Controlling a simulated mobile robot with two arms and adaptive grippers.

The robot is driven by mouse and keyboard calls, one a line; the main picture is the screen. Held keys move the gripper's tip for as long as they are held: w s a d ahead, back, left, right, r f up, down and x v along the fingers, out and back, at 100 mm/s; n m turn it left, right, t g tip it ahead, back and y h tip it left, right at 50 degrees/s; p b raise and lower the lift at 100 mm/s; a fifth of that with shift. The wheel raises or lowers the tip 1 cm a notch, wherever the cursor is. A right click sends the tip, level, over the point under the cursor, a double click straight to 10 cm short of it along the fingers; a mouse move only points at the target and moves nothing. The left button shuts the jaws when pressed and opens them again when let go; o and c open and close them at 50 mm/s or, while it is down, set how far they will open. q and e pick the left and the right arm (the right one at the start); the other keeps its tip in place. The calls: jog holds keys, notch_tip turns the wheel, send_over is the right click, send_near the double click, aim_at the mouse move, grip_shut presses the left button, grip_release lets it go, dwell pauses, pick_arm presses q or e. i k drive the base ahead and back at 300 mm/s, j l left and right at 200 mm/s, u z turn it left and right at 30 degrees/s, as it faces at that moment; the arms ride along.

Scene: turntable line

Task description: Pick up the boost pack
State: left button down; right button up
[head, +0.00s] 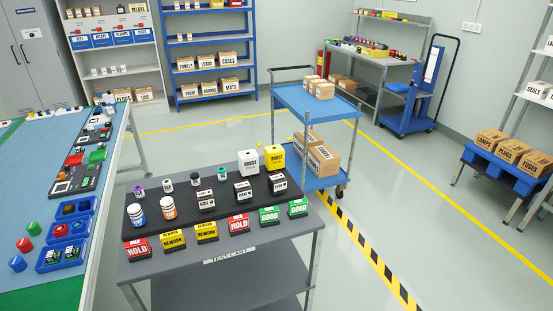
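The boost pack (248,161) is a white block with dark "BOOST" lettering. It stands upright at the back of the black mat (222,204) on the grey test cart (144,266). A yellow pack (275,156) of similar shape, lettered "ROBOT" or similar, stands close to its right. Small white labelled blocks stand in front of it. Neither of my grippers shows in the head view.
Coloured HOLD, REWORK and GOOD signs (239,224) line the cart's front edge. Two bottles (168,208) stand at the mat's left. A blue workbench (50,210) lies left of the cart. A blue trolley (317,103) with boxes stands behind it. Floor is open at right.

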aim_at(274, 154)
jog(key=u, duration=0.4)
jog(key=i+l+u, duration=0.1)
jog(key=u, duration=0.35)
jog(key=l+u, duration=0.2)
jog(key=u, duration=0.2)
jog(key=i+l+u, duration=0.1)
jog(key=l+u, duration=0.15)
jog(key=l, duration=0.4)
jog(key=l+u, duration=0.25)
jog(key=l, duration=0.4)
jog(key=l+u, duration=0.25)
jog(key=l, duration=0.4)
jog(key=l+u, duration=0.25)
jog(key=l, duration=0.4)
jog(key=k+l+u, duration=0.25)
jog(key=l, duration=0.4)
jog(key=i, duration=0.1)
